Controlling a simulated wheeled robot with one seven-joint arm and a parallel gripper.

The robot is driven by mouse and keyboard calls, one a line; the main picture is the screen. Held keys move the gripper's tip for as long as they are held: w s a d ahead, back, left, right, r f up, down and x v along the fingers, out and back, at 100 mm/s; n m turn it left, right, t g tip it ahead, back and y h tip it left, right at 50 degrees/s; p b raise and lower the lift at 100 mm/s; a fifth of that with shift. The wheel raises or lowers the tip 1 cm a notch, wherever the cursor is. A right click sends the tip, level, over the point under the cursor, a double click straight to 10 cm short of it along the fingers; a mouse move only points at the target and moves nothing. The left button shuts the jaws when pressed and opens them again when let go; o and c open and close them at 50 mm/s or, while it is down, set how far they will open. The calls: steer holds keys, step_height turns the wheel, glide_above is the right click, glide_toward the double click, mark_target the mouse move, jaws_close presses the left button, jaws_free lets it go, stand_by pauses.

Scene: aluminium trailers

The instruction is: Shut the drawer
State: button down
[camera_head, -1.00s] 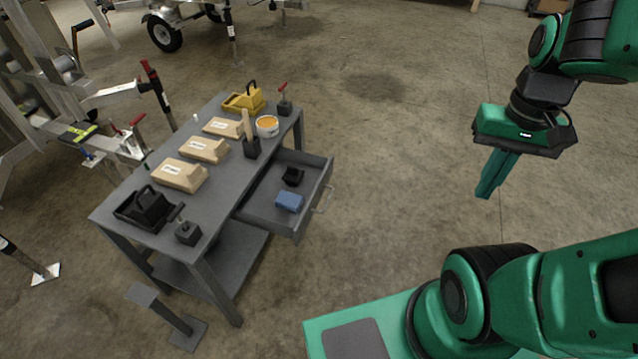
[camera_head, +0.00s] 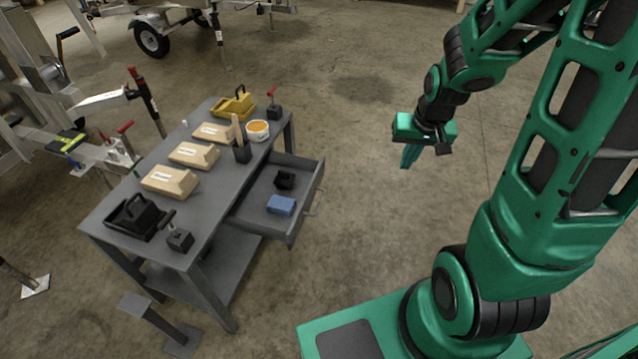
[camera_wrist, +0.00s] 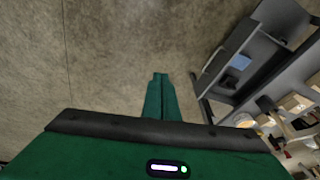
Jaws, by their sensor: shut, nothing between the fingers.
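The grey drawer (camera_head: 258,221) is pulled out from the right side of the grey workbench (camera_head: 205,225). It holds a blue block (camera_head: 281,205) and a small black block (camera_head: 285,180). Its handle (camera_head: 313,203) is on the front, facing right. My gripper (camera_head: 405,166) is shut and empty, pointing down, to the right of the drawer and apart from it. In the wrist view, my shut fingers (camera_wrist: 160,80) are over bare floor, and the open drawer (camera_wrist: 262,60) with the blue block is at the upper right.
A small post stand (camera_head: 160,322) is on the floor near the bench. Floor between drawer and gripper is clear.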

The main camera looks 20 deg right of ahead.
steer(key=w+a+f+t+y, duration=0.1)
steer(key=w+a+f+t, duration=0.1)
steer(key=w+a+f, duration=0.4)
steer(key=m+t+y, duration=0.1)
steer(key=t+y, duration=0.1)
glide_toward(315, 184)
step_height(315, 184, down, 3)
steer(key=d, duration=0.2)
steer(key=shift+w+a+f, duration=0.1)
steer(key=shift+w+a, duration=0.25)
steer(key=shift+a, duration=0.25)
steer(key=shift+w+a+f, duration=0.15)
steer(key=shift+w+a, duration=0.2)
steer(key=shift+a, duration=0.25)
steer(key=shift+w+a, duration=0.35)
steer(key=shift+a, duration=0.05)
steer(key=shift+w, duration=0.1)
